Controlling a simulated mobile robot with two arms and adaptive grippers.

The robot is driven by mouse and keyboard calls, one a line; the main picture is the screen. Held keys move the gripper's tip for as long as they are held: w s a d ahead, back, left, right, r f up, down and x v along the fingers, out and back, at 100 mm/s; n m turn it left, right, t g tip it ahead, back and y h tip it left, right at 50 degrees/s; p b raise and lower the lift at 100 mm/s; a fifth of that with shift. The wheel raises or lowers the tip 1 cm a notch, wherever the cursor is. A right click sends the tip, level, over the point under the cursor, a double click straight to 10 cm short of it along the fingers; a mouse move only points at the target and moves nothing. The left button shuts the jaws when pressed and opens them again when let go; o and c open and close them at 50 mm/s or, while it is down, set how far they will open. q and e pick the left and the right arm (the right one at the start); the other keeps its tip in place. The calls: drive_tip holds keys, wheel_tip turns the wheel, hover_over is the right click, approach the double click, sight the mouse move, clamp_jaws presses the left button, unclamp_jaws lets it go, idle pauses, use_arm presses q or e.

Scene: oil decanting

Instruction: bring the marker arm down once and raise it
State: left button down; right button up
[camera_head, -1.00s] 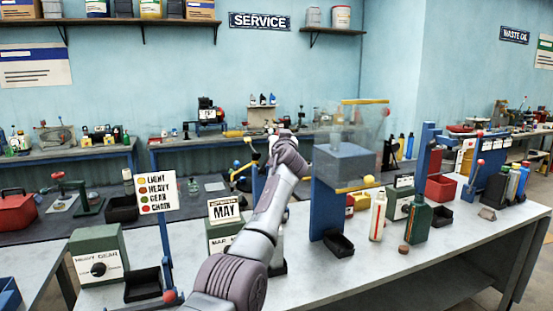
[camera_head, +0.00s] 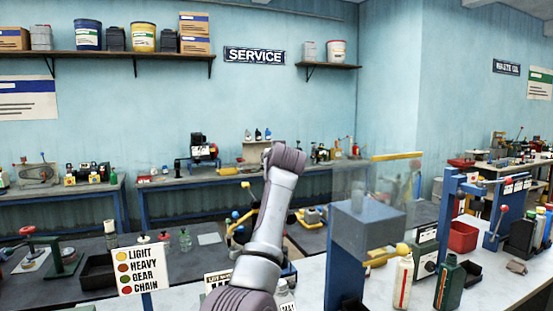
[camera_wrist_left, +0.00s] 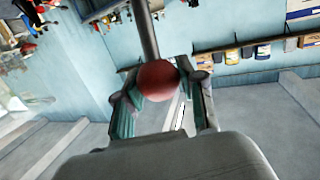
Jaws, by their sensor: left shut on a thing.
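In the left wrist view, my left gripper (camera_wrist_left: 160,98) has its two fingers on either side of a red ball knob (camera_wrist_left: 158,78) and is shut on it. The knob sits at the end of a grey rod (camera_wrist_left: 146,30) that runs to the top of the picture. I cannot tell for sure that this is the marker arm, as its far end is out of view. In the head view an arm of mine rises from the bottom middle, but no gripper and no held knob show there. My right gripper is in neither view.
A colour-coded sign (camera_head: 143,265) stands at lower left. A grey block on a blue post (camera_head: 368,232) is right of my arm. White (camera_head: 403,283) and green (camera_head: 450,284) bottles and a red bin (camera_head: 463,237) are farther right. A dark bench (camera_head: 60,270) lies at left.

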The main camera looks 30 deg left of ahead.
use_arm(q)
drive_tip(key=shift+f, duration=0.2)
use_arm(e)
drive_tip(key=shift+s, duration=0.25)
use_arm(q)
drive_tip(key=c, duration=0.7)
unclamp_jaws()
drive_tip(key=shift+a, duration=0.1)
drive_tip(key=shift+c, duration=0.2)
drive_tip(key=shift+o, duration=0.3)
drive_tip(key=shift+a, duration=0.1)
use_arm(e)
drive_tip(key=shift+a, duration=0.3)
use_arm(q)
drive_tip(key=shift+r, duration=0.1)
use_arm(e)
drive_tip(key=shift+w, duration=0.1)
use_arm(q)
drive_tip(key=shift+s+d+r, duration=0.1)
drive_tip(key=shift+s+d, duration=0.25)
drive_tip(key=shift+d, duration=0.05)
drive_tip(key=v, duration=1.1)
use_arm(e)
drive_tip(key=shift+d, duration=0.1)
use_arm(q)
drive_tip(key=shift+a, duration=0.1)
